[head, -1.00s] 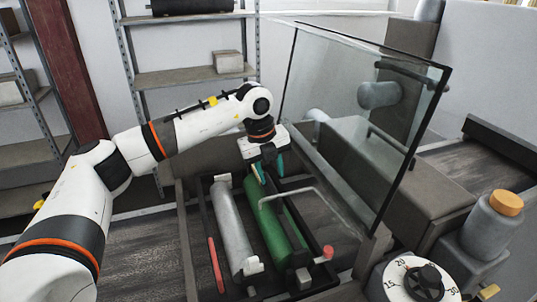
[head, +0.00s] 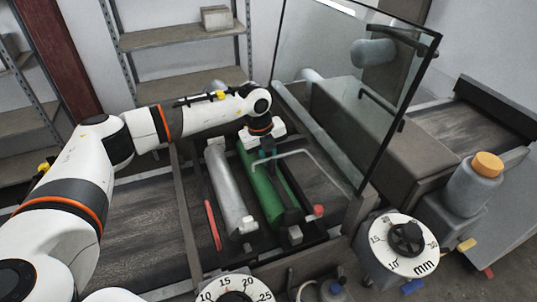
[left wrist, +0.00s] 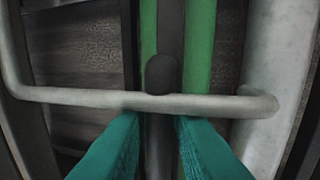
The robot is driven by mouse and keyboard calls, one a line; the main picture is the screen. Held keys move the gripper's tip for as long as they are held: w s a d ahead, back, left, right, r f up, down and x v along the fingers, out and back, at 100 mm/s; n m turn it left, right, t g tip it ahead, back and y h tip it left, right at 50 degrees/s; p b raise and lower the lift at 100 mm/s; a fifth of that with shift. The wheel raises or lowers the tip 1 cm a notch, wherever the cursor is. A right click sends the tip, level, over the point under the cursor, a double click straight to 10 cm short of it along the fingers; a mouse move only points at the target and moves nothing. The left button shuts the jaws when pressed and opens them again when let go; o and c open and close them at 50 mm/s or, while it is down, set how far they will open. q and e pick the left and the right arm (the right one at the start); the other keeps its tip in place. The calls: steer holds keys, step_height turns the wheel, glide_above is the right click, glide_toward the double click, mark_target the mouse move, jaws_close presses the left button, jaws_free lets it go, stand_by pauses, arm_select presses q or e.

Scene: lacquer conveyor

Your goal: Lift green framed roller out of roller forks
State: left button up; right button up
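The green framed roller (head: 261,190) lies lengthwise in its dark forks beside a grey roller (head: 228,190). My left gripper (head: 267,152) is over the far part of the green roller, pointing down. In the left wrist view, its teal fingertips (left wrist: 159,118) are apart, one on each side of a dark bar (left wrist: 166,25) that runs along the green roller. A narrow gap shows, and I see no clear grip. A bent grey rod (left wrist: 200,104) crosses just ahead of the fingertips. My right gripper is out of view.
A glass guard (head: 350,90) stands tilted to the right of the rollers. A red handle (head: 212,225) and a red knob (head: 318,210) flank them. A dial (head: 408,238) and a bottle with an orange cap (head: 487,165) stand at right. Shelves (head: 180,35) stand behind.

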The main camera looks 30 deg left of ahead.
arm_select(q)
jaws_close()
stand_by(1.0)
steer(key=shift+c, duration=0.9)
jaws_free()
jaws_close()
steer(key=shift+w+r, duration=0.15)
steer(key=shift+r, duration=0.05)
